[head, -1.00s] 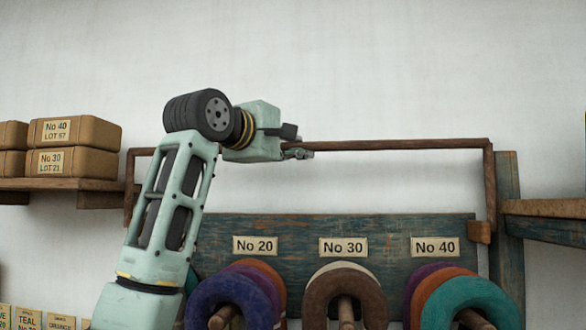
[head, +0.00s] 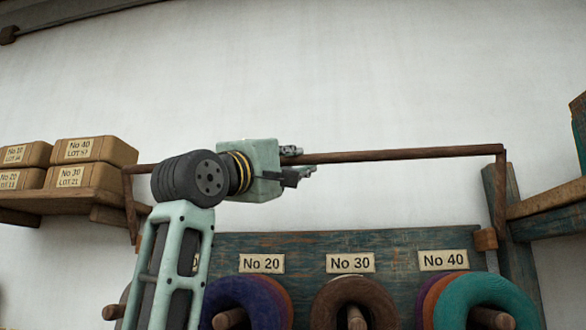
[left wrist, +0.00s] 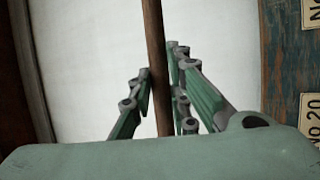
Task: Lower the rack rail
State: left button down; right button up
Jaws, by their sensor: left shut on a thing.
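The rack rail (head: 400,154) is a long thin brown wooden bar in front of the white wall, with a down-turned arm at each end. It is raised above the blue-green hank board (head: 300,243). My left gripper (head: 299,163) is shut on the rail left of its middle. In the left wrist view the rail (left wrist: 153,40) runs between the two fingers (left wrist: 163,88). My gripper and wrist hide part of the rail in the head view. The right gripper is not in view.
Colored yarn hanks (head: 485,297) hang on pegs below the labels No 20, No 30 and No 40. A shelf with brown boxes (head: 95,150) is at left. A wooden bracket (head: 550,200) juts in at right. The wall above the rail is clear.

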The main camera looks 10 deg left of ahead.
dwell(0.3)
pick_arm(q)
jog(key=c, duration=1.7)
grip_release()
jog(key=shift+o, duration=0.2)
jog(key=v, duration=1.2)
jog(key=shift+w, duration=0.1)
jog(key=shift+c, duration=0.5)
